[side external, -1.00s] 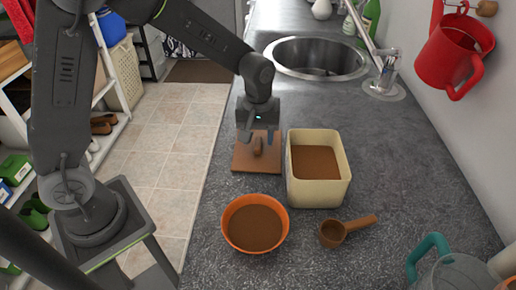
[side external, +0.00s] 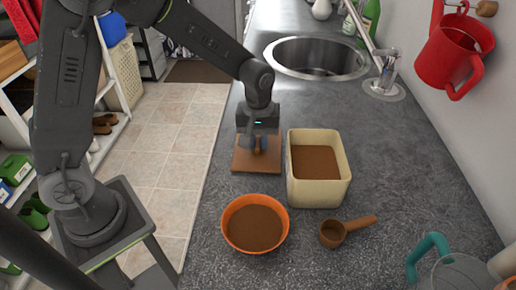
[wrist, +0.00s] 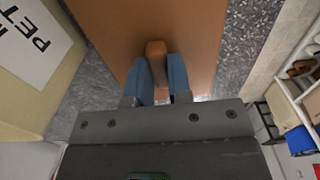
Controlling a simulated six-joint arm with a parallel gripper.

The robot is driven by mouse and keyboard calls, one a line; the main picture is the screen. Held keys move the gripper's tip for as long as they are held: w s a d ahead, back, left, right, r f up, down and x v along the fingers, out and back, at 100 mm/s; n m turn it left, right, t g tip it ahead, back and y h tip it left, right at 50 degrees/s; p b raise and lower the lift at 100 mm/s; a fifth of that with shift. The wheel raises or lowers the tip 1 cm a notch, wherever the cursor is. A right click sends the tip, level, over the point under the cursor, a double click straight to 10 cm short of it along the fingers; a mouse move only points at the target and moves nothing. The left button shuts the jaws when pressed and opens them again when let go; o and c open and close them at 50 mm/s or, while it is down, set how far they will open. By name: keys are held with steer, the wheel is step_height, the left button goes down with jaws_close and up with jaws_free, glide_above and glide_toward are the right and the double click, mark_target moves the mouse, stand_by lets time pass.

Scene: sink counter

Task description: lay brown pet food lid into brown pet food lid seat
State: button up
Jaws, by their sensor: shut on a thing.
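The brown pet food lid (side external: 243,162) lies flat on the counter, left of the cream pet food container; its brown board (wrist: 190,30) also fills the top middle of the wrist view. My gripper (side external: 260,148) is over the lid with its fingers down at the lid's handle. In the wrist view the two blue fingers (wrist: 162,75) are closed around the brown handle (wrist: 156,49). The cream container (side external: 318,192) stands open at the top, with brown food (side external: 314,162) inside. Its open rim is where a lid fits.
An orange bowl of brown food (side external: 254,226) and a brown scoop (side external: 346,230) stand in front of the container. The sink (side external: 316,59) and faucet are behind. A red pitcher (side external: 453,52) hangs at the right wall. The counter's left edge is close to the lid.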

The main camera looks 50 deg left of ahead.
mark_target(258, 142)
jaws_close()
steer(key=shift+r, duration=1.75)
steer(key=shift+o, duration=1.5)
jaws_free()
jaws_close()
